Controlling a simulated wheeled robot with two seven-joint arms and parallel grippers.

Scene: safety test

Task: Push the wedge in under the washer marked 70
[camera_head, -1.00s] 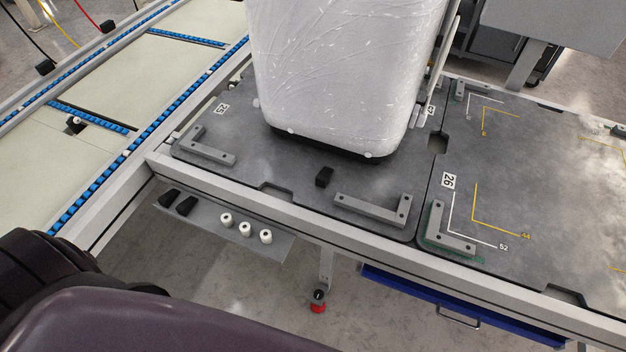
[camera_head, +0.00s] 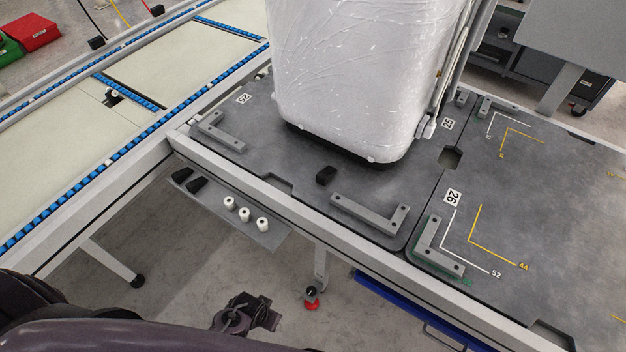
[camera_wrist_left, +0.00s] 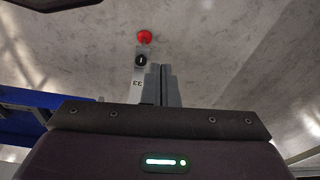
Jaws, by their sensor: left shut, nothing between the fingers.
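A tall white washer (camera_head: 350,75) in clear wrap stands on the grey table plate, its base dark. I see no number 70 on the faces in view. A small black wedge (camera_head: 326,175) lies on the plate in front of the washer's lower front edge, apart from it. My left gripper (camera_head: 250,312) is low, below the table's front edge and well away from the wedge. In the left wrist view its grey fingers (camera_wrist_left: 166,86) appear together and empty, in front of the table leg. My right gripper is not in view.
Two more black wedges (camera_head: 188,181) and several white rollers (camera_head: 245,215) sit on a low shelf under the table edge. Grey corner stops (camera_head: 370,213) stand on the plate. A table leg with a red foot (camera_head: 311,304) stands near my left gripper. A conveyor (camera_head: 90,140) runs at left.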

